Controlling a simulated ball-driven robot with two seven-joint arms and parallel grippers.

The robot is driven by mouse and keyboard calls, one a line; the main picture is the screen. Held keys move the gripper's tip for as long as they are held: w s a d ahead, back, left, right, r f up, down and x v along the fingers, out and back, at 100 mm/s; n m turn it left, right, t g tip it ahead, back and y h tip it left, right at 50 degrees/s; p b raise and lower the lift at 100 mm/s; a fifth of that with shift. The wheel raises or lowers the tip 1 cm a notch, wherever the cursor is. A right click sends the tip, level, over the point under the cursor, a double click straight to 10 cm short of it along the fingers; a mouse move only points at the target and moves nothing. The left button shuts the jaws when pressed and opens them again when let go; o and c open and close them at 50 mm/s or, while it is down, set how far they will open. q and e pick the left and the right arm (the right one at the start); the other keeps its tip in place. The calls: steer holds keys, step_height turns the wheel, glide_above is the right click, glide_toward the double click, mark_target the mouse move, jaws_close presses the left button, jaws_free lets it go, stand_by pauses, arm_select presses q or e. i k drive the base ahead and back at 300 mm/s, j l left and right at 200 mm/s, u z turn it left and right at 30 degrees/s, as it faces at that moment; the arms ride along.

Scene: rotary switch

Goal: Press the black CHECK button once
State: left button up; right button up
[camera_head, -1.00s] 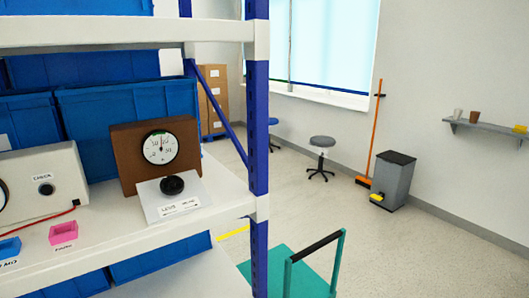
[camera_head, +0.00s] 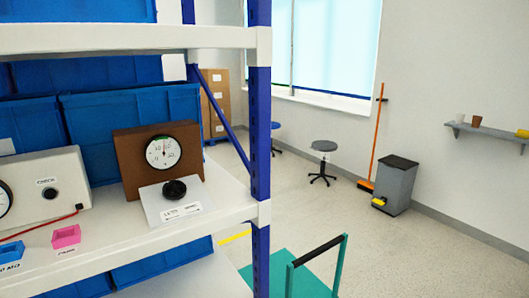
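The black CHECK button (camera_head: 49,193) is a small round button on the front of a light grey box (camera_head: 70,170) at the left of the shelf, under a small CHECK label. A red cable leaves the box near its lower right. Part of a round dial (camera_head: 4,199) shows on the same box at the left picture edge. Neither of my grippers is in view.
A brown box with a dial (camera_head: 163,152) and a black knob (camera_head: 174,189) stands right of the button box. A blue post (camera_head: 260,130) bounds the shelf. A green cart (camera_head: 310,272) stands beyond.

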mark_target(50, 193)
steer(key=u, duration=1.5)
